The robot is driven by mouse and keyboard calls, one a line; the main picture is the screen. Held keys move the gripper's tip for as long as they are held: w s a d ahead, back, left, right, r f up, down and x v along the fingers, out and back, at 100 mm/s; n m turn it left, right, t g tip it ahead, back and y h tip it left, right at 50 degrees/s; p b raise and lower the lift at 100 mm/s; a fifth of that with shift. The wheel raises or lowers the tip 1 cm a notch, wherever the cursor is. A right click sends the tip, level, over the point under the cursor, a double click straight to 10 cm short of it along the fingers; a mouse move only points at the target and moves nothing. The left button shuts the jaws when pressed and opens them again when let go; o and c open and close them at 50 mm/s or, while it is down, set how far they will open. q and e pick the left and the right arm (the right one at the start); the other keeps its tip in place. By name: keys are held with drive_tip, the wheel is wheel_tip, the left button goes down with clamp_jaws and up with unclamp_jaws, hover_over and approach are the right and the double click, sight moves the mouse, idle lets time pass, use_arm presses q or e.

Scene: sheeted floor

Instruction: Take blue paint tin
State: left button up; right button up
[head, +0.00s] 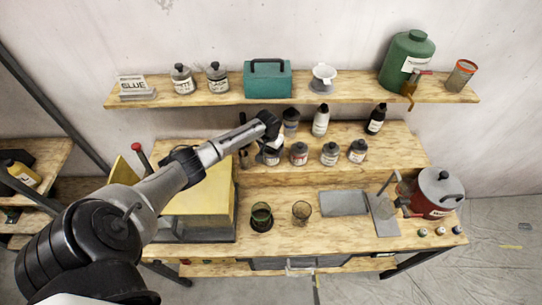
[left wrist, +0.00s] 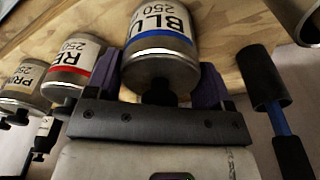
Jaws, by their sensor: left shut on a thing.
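The blue paint tin (left wrist: 160,65) is a grey metal tin with a white label reading "BLU… 250" and a blue band. In the left wrist view it sits between the two dark purple fingers of my left gripper (left wrist: 160,88), which is shut on it. In the head view the tin (head: 271,157) shows at the left end of the row on the raised wooden step, partly hidden under my left gripper (head: 268,138). I cannot tell whether it touches the wood. My right gripper is not in view.
A red-label tin (head: 299,154) stands close to the right, then two more tins (head: 330,154). Bottles (head: 321,121) stand behind. A dark-handled tool (left wrist: 265,80) is close on the other side.

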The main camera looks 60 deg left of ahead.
use_arm(q)
drive_tip(key=c, duration=0.4)
drive_tip(key=shift+o, duration=0.2)
drive_tip(key=shift+r, duration=0.1)
